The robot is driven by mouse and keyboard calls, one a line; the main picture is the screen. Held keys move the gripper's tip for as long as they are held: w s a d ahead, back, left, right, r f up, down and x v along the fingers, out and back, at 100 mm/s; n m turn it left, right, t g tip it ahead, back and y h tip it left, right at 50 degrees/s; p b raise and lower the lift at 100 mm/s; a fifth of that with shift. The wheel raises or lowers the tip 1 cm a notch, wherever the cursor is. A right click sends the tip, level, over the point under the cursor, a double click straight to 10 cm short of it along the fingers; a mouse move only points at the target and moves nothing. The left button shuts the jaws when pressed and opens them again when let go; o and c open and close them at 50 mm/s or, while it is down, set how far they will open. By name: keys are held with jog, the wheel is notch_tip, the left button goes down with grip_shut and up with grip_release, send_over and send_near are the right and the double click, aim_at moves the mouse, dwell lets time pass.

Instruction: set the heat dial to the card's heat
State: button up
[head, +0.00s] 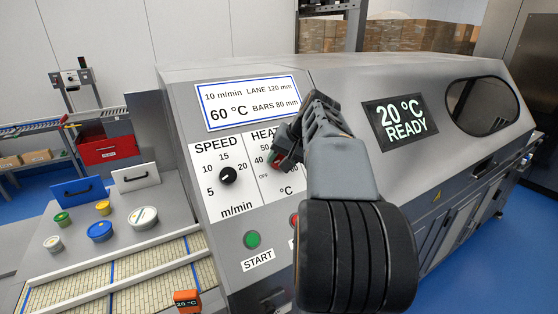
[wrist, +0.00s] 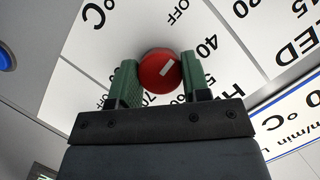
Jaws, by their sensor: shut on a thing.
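The card (head: 252,102) on the machine's sloped front reads 60 °C, 10 m/min, lane 120 mm and bars 80 mm. The heat dial is a round red knob (wrist: 158,74) with a white pointer mark. In the wrist view the mark points between OFF and 40. My gripper (wrist: 160,68) is shut on the dial, a green finger on each side.
The black speed dial (head: 228,175) is left of the heat scale. A green start button (head: 252,240) and a partly hidden red button (head: 294,221) are below. A display (head: 400,122) reads 20 °C READY. Several coloured round tubs (head: 99,231) stand on the left.

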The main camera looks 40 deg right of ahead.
jog(key=m+t+y, duration=0.1)
jog(key=m, duration=0.2)
jog(key=shift+d, duration=0.1)
jog(key=m+t+b, duration=0.1)
jog(key=m, duration=0.2)
jog(key=shift+s+m, duration=0.1)
jog(key=shift+m, duration=0.2)
jog(key=m+t+b, duration=0.1)
jog(key=m+t, duration=0.1)
jog(key=m, duration=0.1)
jog(key=shift+m, duration=0.3)
jog(key=m+t, duration=0.1)
jog(key=m, duration=0.2)
jog(key=shift+m+b, duration=0.3)
jog(key=m+t, duration=0.1)
jog(key=m, duration=0.1)
jog(key=m+h, duration=0.1)
jog(key=m, duration=0.2)
jog(key=shift+t, duration=0.4)
jog(key=shift+s+m+t+h, duration=0.1)
jog(key=shift+m+t+h, duration=0.3)
jog(key=shift+m, duration=0.9)
jog(key=shift+m+t+h, duration=0.1)
jog(key=shift+m+h, duration=0.5)
jog(key=shift+m, duration=1)
jog(key=o, duration=0.9)
jog(key=shift+f, duration=0.2)
